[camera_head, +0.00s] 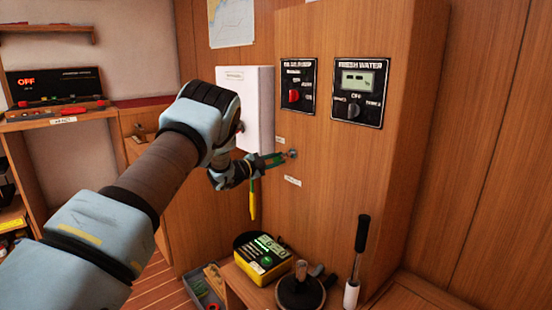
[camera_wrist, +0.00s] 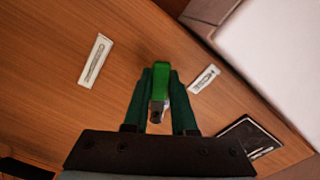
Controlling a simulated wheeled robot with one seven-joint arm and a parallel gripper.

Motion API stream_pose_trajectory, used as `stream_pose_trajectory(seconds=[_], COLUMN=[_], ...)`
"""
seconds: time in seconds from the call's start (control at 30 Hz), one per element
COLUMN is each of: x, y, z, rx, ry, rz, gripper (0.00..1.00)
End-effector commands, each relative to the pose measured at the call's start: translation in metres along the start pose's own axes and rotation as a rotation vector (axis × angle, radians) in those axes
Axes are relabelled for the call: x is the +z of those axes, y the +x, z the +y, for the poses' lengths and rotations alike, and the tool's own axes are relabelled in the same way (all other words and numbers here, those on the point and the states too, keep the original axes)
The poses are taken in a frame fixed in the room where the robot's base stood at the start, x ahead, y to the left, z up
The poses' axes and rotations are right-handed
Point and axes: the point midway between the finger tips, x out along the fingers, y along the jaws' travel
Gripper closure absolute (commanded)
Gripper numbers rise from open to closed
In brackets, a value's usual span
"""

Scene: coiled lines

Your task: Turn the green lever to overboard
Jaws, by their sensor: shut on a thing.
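The green lever (camera_wrist: 161,72) is on the wooden cabinet wall, between two small white labels (camera_wrist: 95,60) (camera_wrist: 204,79). Its green part lies between the dark green fingers of my gripper (camera_wrist: 160,82), and a grey metal part shows below it. My gripper (camera_head: 274,160) is shut on the lever, beside a small metal fitting (camera_head: 292,154) on the cabinet face. In the head view the fingers mostly hide the lever. The label writing is too small to read, so I cannot tell which one is overboard.
A white box (camera_head: 258,105) is on the wall just behind my gripper. Two black panels with knobs, a pump panel (camera_head: 297,86) and a fresh water panel (camera_head: 358,92), sit above. Below are a yellow device (camera_head: 263,262) and an upright black-handled lever (camera_head: 358,255).

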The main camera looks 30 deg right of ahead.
Motion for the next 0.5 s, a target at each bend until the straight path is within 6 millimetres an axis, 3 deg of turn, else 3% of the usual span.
stream_pose_trajectory(seconds=[0.5], x=[-0.005], y=[-0.001], z=[0.025], rx=[-0.001], ry=[-0.493], rz=[-0.003], gripper=[1.00])
